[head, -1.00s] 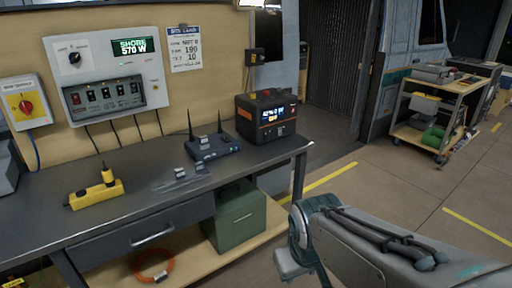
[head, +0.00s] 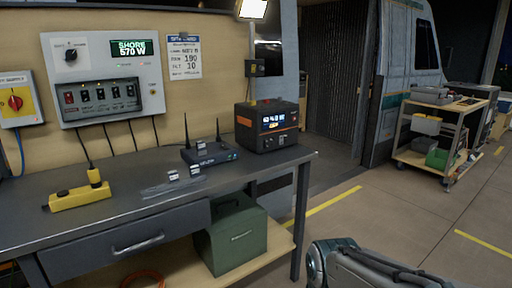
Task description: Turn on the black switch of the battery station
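The battery station (head: 268,126) is a black box with orange trim and a lit display. It stands at the right end of the dark workbench (head: 130,208) in the head view. Its black switch is too small to make out. Part of my arm shows at the bottom right, below and right of the bench end, clear of the station. My gripper is outside the picture.
A router with antennas (head: 209,154) stands just left of the station. A yellow power strip (head: 79,196) lies further left. A wall panel (head: 103,75) with several switches hangs behind. A wheeled cart (head: 443,133) stands at the right; floor between is free.

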